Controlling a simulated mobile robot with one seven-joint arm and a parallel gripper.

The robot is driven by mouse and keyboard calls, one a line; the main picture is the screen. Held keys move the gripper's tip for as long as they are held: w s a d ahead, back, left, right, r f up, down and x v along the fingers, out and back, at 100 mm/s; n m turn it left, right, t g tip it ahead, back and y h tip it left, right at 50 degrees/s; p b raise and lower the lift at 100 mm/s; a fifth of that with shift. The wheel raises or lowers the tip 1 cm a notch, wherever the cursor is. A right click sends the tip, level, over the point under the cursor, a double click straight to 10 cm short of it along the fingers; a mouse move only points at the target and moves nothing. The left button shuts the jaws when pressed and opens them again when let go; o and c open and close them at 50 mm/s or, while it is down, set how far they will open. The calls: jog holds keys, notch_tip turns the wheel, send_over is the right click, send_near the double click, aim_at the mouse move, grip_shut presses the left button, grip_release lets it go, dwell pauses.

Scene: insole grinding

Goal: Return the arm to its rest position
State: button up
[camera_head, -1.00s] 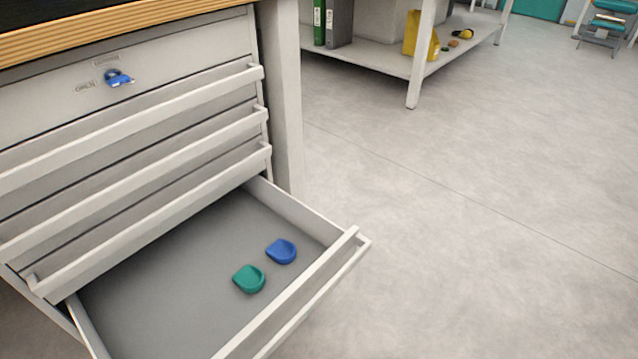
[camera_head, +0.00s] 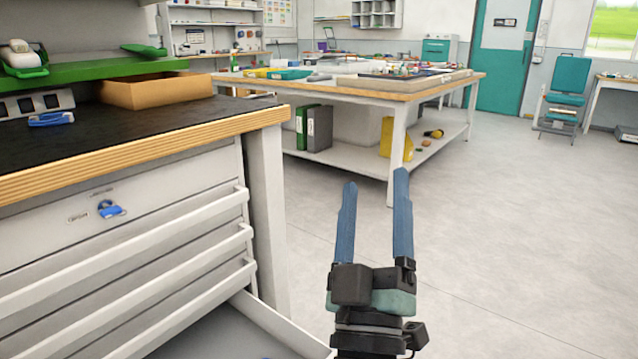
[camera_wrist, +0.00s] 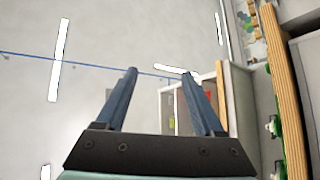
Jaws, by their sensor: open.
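My gripper (camera_head: 376,180) stands upright in the head view, right of the drawer cabinet, with its two blue fingers pointing up. The fingers are apart with nothing between them. In the wrist view my gripper (camera_wrist: 160,75) also shows empty, with the ceiling and its light strips beyond the fingers. The open bottom drawer (camera_head: 265,325) shows only in part at the bottom of the head view. A sliver of something blue shows at the lower frame edge there.
The workbench (camera_head: 240,125) with a brown box (camera_head: 155,90) and a green shelf stands at the left. A second table (camera_head: 470,82) with clutter stands behind my gripper. The floor (camera_head: 530,220) at the right is clear.

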jog(key=s+a+r+m+t+y+p, duration=0.1)
jog(key=s+a+r+m, duration=0.1)
jog(key=s+r, duration=0.45)
jog(key=s+a+r+m+t+y+p, duration=0.1)
jog(key=s+a+r+m+y, duration=0.15)
jog(key=r, duration=0.65)
jog(key=s+a+r+m+y+p, duration=0.1)
jog(key=s+a+r, duration=0.1)
jog(key=s+r, duration=0.45)
notch_tip(320, 180, up, 39)
jog(key=w+p, duration=0.2)
jog(key=p, duration=3.5)
jog(key=shift+w+d+f+h, duration=0.2)
jog(key=shift+w+h, duration=0.05)
jog(key=shift+h, duration=0.2)
jog(key=shift+c, duration=0.2)
